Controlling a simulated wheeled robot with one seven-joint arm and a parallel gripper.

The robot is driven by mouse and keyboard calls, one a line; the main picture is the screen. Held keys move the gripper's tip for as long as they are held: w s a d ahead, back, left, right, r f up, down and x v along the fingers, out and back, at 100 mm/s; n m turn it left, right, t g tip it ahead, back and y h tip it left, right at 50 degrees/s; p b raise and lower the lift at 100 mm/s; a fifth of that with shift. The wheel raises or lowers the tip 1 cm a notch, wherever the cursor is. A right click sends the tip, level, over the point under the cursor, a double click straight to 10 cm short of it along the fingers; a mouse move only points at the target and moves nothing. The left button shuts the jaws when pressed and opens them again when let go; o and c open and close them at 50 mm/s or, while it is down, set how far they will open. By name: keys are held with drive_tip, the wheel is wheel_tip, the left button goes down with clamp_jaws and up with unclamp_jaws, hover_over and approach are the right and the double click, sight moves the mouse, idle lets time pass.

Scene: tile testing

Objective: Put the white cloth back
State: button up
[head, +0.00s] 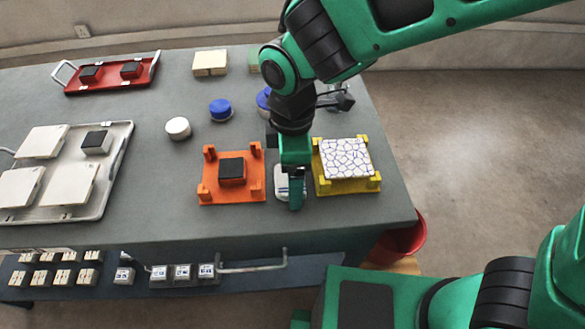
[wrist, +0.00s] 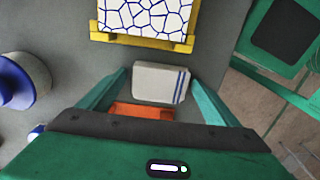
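The white cloth (head: 281,183) is a small folded pad on the grey table, between the orange holder and the yellow holder. In the wrist view the cloth (wrist: 158,83) shows two blue stripes near one end. My gripper (head: 294,188) points down over it and hides part of it in the head view. In the wrist view my gripper (wrist: 160,92) is open, with a finger on each side of the cloth and a visible gap on both sides.
The orange holder (head: 206,192) carries a dark block. The yellow holder (head: 349,187) carries a cracked-pattern tile (head: 346,157). Both stand close beside the gripper. A white tray (head: 118,150) with tiles is at left, and a red tray (head: 103,86) behind. A red bucket (head: 410,240) stands below the table's right edge.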

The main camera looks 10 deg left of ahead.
wheel_tip(320, 180, up, 12)
drive_tip(key=shift+r, duration=0.15)
idle(0.5)
drive_tip(key=w+d+m, duration=0.3)
drive_tip(key=d+m, duration=0.3)
drive_tip(key=d, duration=0.7)
drive_tip(key=w+d+m, duration=0.4)
drive_tip(key=d+m, duration=0.3)
drive_tip(key=d, duration=0.7)
drive_tip(key=s+d+f+m, duration=0.2)
drive_tip(key=s+d+m, duration=0.5)
drive_tip(key=d, duration=0.2)
drive_tip(key=s+d+f+m, duration=0.2)
drive_tip(key=s+d+m, duration=0.5)
drive_tip(key=d, duration=0.3)
drive_tip(key=shift+d+f, duration=0.25)
